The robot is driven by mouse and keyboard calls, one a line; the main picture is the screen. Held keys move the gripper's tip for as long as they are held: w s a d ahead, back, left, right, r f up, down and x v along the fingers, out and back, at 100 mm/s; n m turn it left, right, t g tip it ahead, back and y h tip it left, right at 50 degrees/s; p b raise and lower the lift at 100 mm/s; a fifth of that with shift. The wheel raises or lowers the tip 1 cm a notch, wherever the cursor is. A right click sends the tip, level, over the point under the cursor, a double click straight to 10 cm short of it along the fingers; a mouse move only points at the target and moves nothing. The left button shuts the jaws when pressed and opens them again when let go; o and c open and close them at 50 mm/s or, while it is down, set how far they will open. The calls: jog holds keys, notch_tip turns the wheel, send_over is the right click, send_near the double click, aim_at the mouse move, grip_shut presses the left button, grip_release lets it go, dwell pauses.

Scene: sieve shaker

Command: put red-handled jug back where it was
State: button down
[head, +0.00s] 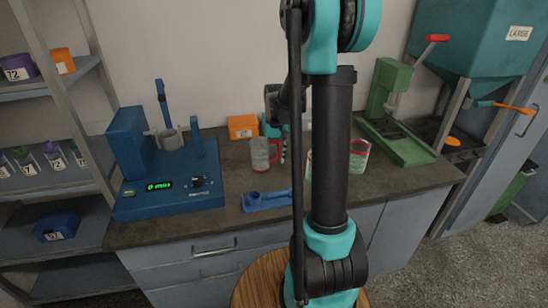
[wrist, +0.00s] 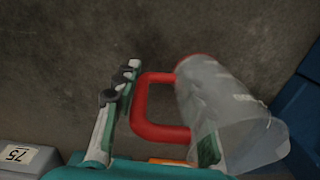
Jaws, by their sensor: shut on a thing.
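The clear jug with a red handle (head: 262,155) is upright over the counter (head: 235,170), right of the blue shaker. My gripper (head: 283,145) is at its right side, partly hidden by my arm. In the wrist view, the red-handled jug (wrist: 215,105) lies to the right, and my gripper (wrist: 155,125) has a finger on either side of its red handle and is shut on it. I cannot tell whether the jug's base touches the counter. A second clear jug with red on it (head: 358,157) stands right of my arm.
The blue shaker (head: 135,145) shows "0 min". A blue holder (head: 262,200) lies at the counter's front; an orange box (head: 242,127) stands behind the jug. A green press (head: 395,135) and teal hopper (head: 485,45) are at right. Another container is partly hidden behind my arm.

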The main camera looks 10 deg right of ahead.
aim_at(275, 142)
jog(key=shift+f, duration=0.1)
jog(key=c, duration=0.9)
grip_release()
jog(key=r, duration=1.2)
jog(key=shift+d+r, duration=0.1)
jog(key=shift+d, duration=0.1)
jog(key=shift+s, duration=0.1)
